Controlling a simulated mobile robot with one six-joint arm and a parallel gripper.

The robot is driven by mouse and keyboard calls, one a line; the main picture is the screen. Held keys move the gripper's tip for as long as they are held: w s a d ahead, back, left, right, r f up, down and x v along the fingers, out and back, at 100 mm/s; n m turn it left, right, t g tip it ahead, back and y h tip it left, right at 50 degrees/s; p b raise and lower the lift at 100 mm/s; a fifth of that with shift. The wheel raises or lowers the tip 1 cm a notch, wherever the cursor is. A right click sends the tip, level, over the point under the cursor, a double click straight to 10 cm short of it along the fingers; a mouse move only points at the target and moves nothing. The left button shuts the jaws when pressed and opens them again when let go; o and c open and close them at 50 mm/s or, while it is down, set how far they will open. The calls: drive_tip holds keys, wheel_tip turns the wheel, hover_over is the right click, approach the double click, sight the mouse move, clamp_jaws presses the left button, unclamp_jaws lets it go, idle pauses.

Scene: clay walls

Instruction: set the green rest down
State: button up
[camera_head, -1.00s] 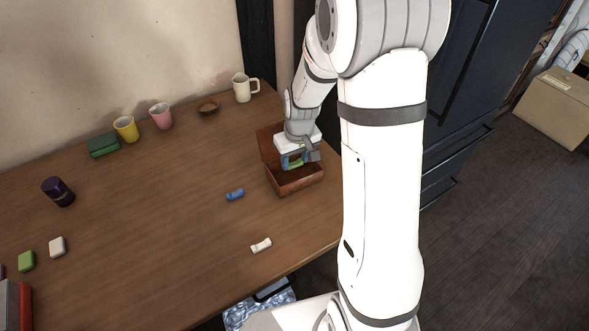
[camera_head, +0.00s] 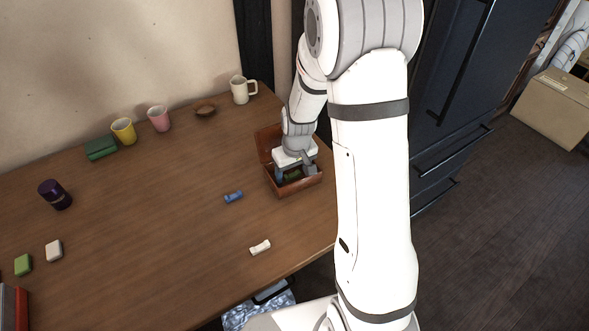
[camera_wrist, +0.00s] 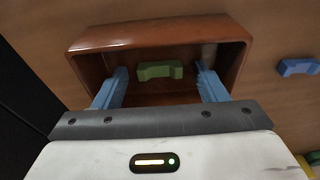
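The green rest (camera_wrist: 160,71) lies inside the brown wooden box (camera_wrist: 158,35), near its middle, in the wrist view. In the head view it shows dark (camera_head: 292,176) beneath my gripper, partly hidden by the fingers. The box (camera_head: 300,189) stands open at the table's right side, lid tilted back. My gripper (camera_wrist: 162,82) reaches down into the box with its two blue fingers spread. One finger is on each side of the green rest, with a visible gap to each.
A blue rest (camera_head: 233,197) and a white rest (camera_head: 260,247) lie on the table (camera_head: 150,230), left of the box and nearer the front edge. A white mug (camera_head: 240,90), a brown bowl (camera_head: 204,107), pink and yellow cups and a green case stand along the back.

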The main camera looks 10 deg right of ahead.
drive_tip(key=shift+r, duration=0.1)
wheel_tip(320, 180, up, 11)
drive_tip(key=s+p, duration=0.1)
drive_tip(key=s, duration=0.1)
drive_tip(key=s+r+m, duration=0.1)
drive_tip(key=s+r, duration=0.3)
drive_tip(key=s, duration=0.5)
drive_tip(key=s+r+m, duration=0.1)
drive_tip(key=s+r, duration=0.4)
drive_tip(key=s, duration=0.4)
drive_tip(key=shift+s+d+r+m, duration=0.2)
drive_tip(key=shift+s+d+m, duration=0.15)
drive_tip(key=shift+m, duration=0.05)
drive_tip(key=shift+r+p, duration=0.1)
drive_tip(key=shift+p, duration=0.2)
